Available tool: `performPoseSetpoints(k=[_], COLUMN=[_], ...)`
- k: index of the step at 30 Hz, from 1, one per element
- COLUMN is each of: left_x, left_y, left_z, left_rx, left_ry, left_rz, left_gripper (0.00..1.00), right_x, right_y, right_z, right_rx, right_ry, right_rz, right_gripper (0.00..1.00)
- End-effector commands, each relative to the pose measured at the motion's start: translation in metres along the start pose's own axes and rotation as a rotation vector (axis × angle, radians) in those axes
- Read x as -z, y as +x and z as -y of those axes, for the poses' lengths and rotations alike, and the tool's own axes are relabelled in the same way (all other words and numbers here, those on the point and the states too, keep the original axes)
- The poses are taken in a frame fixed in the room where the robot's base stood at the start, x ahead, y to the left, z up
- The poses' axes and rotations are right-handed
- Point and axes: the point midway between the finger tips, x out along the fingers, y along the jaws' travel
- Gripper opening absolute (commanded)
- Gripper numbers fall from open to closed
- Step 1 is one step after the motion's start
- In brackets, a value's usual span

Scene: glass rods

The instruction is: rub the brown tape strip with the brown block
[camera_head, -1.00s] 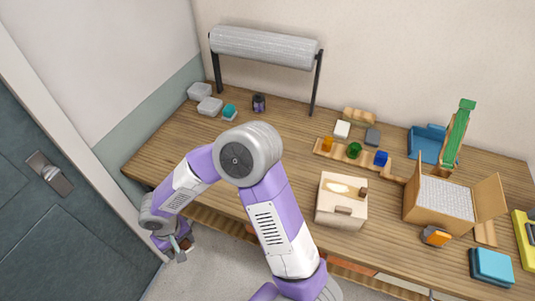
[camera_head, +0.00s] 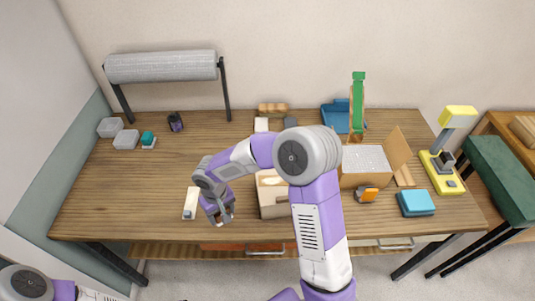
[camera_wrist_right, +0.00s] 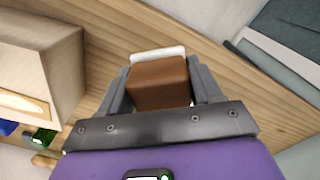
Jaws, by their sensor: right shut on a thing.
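My right gripper (camera_head: 222,218) is over the front part of the table, left of the pale wooden box (camera_head: 268,208). The right wrist view shows this gripper (camera_wrist_right: 160,88) shut on the brown block (camera_wrist_right: 158,82). A white piece (camera_wrist_right: 158,52) shows just past the block; I cannot tell whether they touch. In the head view a narrow white piece (camera_head: 191,198) with a small dark spot at its front end lies left of the gripper. I cannot make out the brown tape strip. My left gripper is out of view.
The wooden box also shows in the right wrist view (camera_wrist_right: 62,62). A cardboard box (camera_head: 372,182), a light blue block (camera_head: 416,203) and an orange thing (camera_head: 366,194) stand to the right. A grey roll (camera_head: 160,66) on a stand is at the back left. The table's left part is mostly clear.

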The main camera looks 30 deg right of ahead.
Motion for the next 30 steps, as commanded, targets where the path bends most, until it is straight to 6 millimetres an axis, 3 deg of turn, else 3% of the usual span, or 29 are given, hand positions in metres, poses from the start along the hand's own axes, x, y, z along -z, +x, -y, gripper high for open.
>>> performPoseSetpoints(k=[1, 6, 12, 15, 20, 30], left_x=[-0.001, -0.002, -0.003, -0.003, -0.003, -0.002], left_y=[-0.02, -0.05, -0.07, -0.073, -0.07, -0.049], left_z=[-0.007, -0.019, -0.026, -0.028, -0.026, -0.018], left_rx=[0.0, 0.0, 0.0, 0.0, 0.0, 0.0], left_ry=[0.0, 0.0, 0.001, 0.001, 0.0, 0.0], left_rz=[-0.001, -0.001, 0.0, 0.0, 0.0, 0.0], left_gripper=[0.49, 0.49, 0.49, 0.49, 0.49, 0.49], right_x=[0.01, 0.026, 0.03, 0.03, 0.03, 0.03], right_y=[-0.024, -0.065, -0.096, -0.101, -0.098, -0.068], right_z=[-0.025, -0.099, -0.157, -0.171, -0.176, -0.175], right_rx=[-0.002, -0.001, 0.001, 0.002, 0.002, 0.003], right_ry=[-0.013, -0.108, -0.203, -0.229, -0.244, -0.244], right_rz=[-0.002, -0.001, -0.004, -0.006, -0.006, -0.005], right_gripper=[0.4, 0.4, 0.4, 0.4, 0.4, 0.4])
